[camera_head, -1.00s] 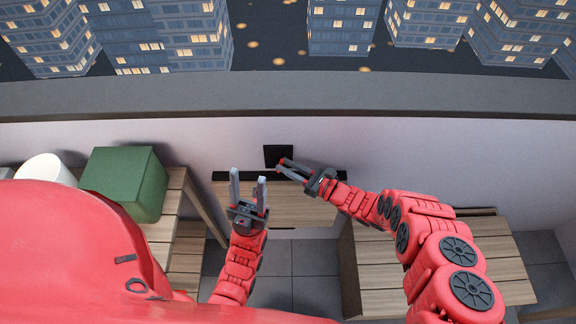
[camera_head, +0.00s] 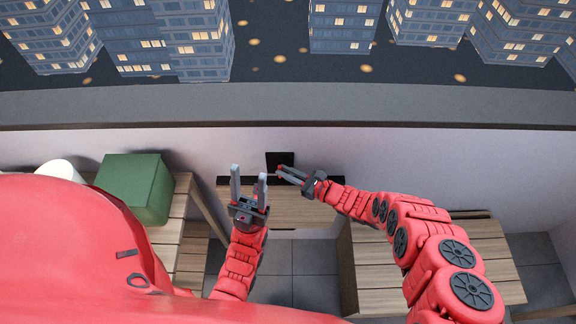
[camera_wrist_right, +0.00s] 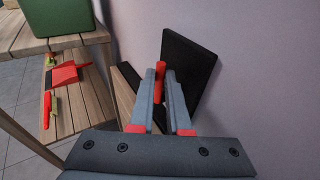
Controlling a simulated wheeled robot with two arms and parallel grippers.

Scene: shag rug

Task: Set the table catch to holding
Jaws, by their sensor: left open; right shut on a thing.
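The table catch is a black plate (camera_wrist_right: 190,62) on the wall with a red lever (camera_wrist_right: 159,82) in front of it. The plate also shows in the head view (camera_head: 280,160), above the back edge of a folding wooden table leaf (camera_head: 290,208). My right gripper (camera_head: 281,173) reaches in from the right. In the right wrist view (camera_wrist_right: 163,78) its fingers are shut on the red lever. My left gripper (camera_head: 249,178) stands open and empty, fingers pointing up, in front of the leaf's left part. The lever is mostly hidden in the head view.
A green box (camera_head: 138,187) and a white round container (camera_head: 60,170) stand on a slatted wooden table at left. A red dustpan (camera_wrist_right: 65,75) lies on its lower shelf. A slatted wooden bench (camera_head: 430,262) is at right. Tiled floor shows between them.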

